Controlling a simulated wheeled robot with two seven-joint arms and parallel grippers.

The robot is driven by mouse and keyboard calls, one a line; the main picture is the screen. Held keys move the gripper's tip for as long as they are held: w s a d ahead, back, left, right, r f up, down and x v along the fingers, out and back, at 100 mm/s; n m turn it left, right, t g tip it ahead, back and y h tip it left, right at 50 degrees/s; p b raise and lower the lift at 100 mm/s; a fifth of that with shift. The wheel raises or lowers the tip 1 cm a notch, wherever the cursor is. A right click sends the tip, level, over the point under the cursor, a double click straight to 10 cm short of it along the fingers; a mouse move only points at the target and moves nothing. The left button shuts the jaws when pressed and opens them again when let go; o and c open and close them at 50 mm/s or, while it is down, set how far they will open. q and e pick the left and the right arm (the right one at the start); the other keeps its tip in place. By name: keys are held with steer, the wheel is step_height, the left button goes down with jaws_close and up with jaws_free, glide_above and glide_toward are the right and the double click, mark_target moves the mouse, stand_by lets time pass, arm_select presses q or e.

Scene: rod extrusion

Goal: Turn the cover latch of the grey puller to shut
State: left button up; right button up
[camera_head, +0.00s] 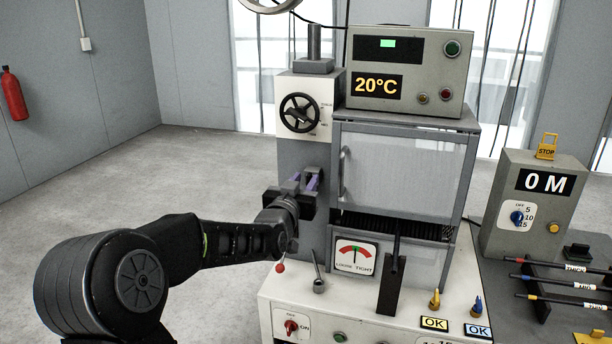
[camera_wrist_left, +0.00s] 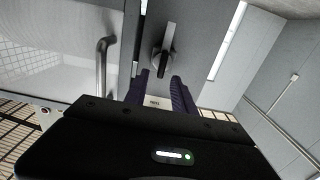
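The grey puller (camera_head: 292,153) stands in the middle of the head view, with a clear cover (camera_head: 395,170) on its front and a curved cover handle (camera_head: 343,172) at the cover's left edge. In the left wrist view, the cover latch (camera_wrist_left: 164,50) is a small grey lever on a dark round base, beside the cover handle (camera_wrist_left: 103,65). The lever is slightly tilted in that view. My left gripper (camera_head: 313,179) is open, its purple fingers pointing at the panel left of the cover. In the wrist view its fingertips (camera_wrist_left: 161,76) lie on either side of the lever's near end; contact cannot be told.
A black handwheel (camera_head: 299,113) is above my left gripper. A red-knobbed lever (camera_head: 281,267) and a grey lever (camera_head: 318,284) rise below it. A meter box (camera_head: 530,205) is at the right. Floor at left is clear.

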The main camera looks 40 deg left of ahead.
arm_select(q)
steer(key=shift+w+a, duration=0.2)
steer(key=shift+w, duration=0.45)
jaws_close()
